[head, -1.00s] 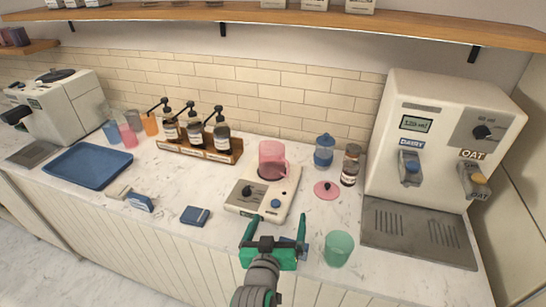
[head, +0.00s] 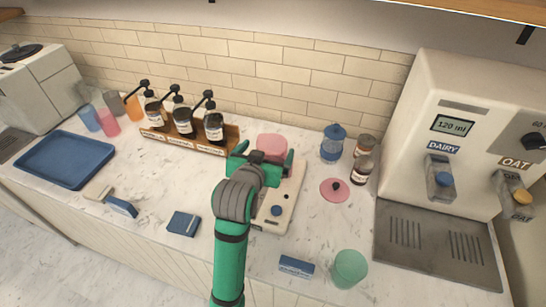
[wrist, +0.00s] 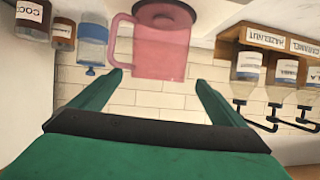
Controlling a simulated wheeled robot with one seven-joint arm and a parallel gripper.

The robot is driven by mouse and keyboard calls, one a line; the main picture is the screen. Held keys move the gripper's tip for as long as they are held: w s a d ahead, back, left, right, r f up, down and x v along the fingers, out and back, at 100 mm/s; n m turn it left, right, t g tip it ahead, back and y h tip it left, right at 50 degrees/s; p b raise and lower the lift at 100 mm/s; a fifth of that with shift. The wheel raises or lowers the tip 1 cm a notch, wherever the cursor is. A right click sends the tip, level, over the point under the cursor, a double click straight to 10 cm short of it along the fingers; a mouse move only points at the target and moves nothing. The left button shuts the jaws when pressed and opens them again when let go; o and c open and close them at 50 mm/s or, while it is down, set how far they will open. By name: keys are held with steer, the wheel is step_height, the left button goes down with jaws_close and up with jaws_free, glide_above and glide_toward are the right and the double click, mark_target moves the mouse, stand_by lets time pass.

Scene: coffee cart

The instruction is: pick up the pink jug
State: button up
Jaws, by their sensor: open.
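My gripper (head: 264,156) is open, with one finger to each side of the jug's near face in the head view. The wrist view is upside down. There the jug (wrist: 165,52) shows just beyond and between the open fingertips (wrist: 158,78), its handle on the left close to the left fingertip. I see no clear contact, and the jug does not look lifted.
A wooden rack (head: 187,146) of pump bottles stands left of the jug. A blue jar (head: 332,144), brown jars (head: 363,168) and a pink lid (head: 333,190) are to its right. A green cup (head: 349,268) and a blue box (head: 296,266) lie near the front edge.

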mark_target(276, 140)
steer(key=shift+d+x, duration=0.2)
steer(key=shift+x, duration=4.05)
steer(key=shift+s+a, duration=0.15)
steer(key=shift+s, duration=0.05)
steer(key=c, duration=1.5)
